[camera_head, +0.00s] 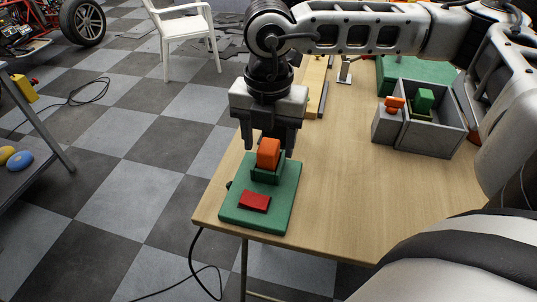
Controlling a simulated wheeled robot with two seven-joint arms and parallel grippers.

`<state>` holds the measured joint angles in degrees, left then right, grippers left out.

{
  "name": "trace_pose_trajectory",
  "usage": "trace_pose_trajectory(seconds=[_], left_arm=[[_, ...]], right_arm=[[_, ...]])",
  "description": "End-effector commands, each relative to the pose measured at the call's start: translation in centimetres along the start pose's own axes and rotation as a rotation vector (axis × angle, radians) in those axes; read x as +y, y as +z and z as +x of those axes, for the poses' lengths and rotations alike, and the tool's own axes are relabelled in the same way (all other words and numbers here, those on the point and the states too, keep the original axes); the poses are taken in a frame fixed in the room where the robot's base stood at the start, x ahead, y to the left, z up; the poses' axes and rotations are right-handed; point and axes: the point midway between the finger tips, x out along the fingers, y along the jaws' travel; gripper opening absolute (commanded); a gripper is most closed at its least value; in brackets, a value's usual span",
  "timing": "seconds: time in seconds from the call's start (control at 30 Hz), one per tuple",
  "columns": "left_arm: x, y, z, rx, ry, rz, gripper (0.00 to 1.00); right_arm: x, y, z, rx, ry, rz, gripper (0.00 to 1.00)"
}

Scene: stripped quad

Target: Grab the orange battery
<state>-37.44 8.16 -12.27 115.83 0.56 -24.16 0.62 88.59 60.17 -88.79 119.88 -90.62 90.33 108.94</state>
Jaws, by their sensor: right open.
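The orange battery (268,154) stands upright in a green holder (265,177) on a green base plate (271,217), near the table's left corner. My right gripper (270,148) points down over it from above. Its fingers are open, one on the left and one on the right of the battery's upper part. I cannot tell whether a finger touches it. A red block or button (254,202) sits on the front of the base plate. My left gripper does not show.
On the wooden table (345,190), a grey bin (437,145) with a green block (424,99) stands at the right, beside a smaller grey box (386,126) with an orange item. The table's middle is clear. A white chair (185,32) stands on the floor behind.

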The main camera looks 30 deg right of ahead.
Motion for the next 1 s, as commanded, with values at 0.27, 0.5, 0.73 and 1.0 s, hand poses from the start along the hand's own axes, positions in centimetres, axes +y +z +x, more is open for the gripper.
trace_pose_trajectory(seconds=[0.27, 0.5, 0.73, 1.0], left_arm=[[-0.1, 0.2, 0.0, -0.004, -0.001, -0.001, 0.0], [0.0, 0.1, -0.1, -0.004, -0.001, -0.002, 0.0], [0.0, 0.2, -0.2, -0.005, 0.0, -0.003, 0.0], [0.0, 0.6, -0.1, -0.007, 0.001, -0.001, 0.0]], right_arm=[[0.0, 0.0, 0.0, 0.0, 0.0, 0.001, 0.2], [0.0, 0.0, -0.1, -0.001, 0.001, 0.001, 0.03], [0.1, 0.1, -0.6, -0.001, 0.002, 0.001, 0.03], [-0.4, -0.5, -4.0, -0.001, 0.004, -0.001, 0.03]])
